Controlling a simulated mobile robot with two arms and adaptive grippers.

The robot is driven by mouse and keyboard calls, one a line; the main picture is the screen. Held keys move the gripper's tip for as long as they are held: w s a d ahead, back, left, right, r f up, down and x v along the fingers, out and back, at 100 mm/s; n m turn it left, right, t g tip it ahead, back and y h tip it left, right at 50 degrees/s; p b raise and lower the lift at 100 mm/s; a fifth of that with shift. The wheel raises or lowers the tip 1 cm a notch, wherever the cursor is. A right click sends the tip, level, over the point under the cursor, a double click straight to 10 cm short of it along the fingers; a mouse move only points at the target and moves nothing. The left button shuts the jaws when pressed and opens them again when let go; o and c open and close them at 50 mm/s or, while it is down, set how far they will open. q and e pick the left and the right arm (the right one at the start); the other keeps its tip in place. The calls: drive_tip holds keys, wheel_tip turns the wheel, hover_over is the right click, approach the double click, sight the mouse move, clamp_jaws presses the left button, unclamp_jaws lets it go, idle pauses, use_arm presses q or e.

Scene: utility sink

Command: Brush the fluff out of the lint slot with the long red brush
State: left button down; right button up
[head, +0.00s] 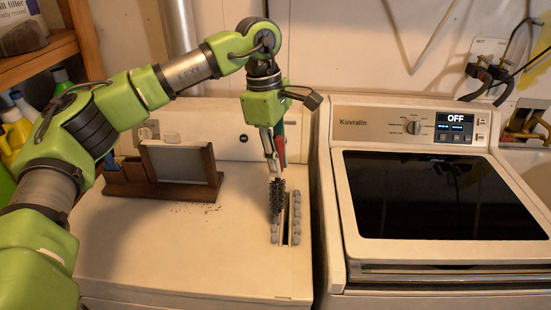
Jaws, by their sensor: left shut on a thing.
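My left gripper (272,150) is shut on the long red brush and points down above the left machine's top. The brush's red handle (280,151) shows at the fingers. Its dark bristle head (277,197) hangs down at the left edge of the lint slot. The lint slot (290,232) is a narrow dark opening in the white top. Grey fluff (296,212) lies in a lumpy row along its right side, with more fluff (275,233) at its lower left. I cannot tell whether the bristles are inside the slot or beside it. My right gripper is not in view.
A wooden stand with a framed panel (181,162) stands on the left machine's top (180,250), with dark crumbs in front. A Kuvralin washer (440,195) with a dark lid stands to the right. The front left of the top is clear.

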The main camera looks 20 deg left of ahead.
use_arm(q)
drive_tip(key=n, duration=0.2)
drive_tip(key=w+d+n, duration=0.1)
drive_tip(key=shift+w+f+n+t, duration=0.1)
drive_tip(key=shift+f+n+t, duration=0.2)
drive_tip(key=shift+w+d+f+n, duration=0.1)
drive_tip(key=shift+w+f+n, duration=0.1)
drive_tip(key=shift+n, duration=0.7)
drive_tip(key=f+n, duration=0.1)
drive_tip(key=n, duration=0.1)
drive_tip(key=w+f+n+b, duration=0.1)
drive_tip(key=f+n, duration=0.1)
drive_tip(key=n, duration=0.1)
drive_tip(key=w+f+n+t+y+b, duration=0.1)
drive_tip(key=f+n, duration=0.1)
drive_tip(key=shift+d+f+n, duration=0.1)
drive_tip(key=shift+n, duration=0.2)
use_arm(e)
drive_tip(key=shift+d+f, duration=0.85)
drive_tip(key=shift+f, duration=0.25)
use_arm(q)
drive_tip(key=shift+s, duration=0.1)
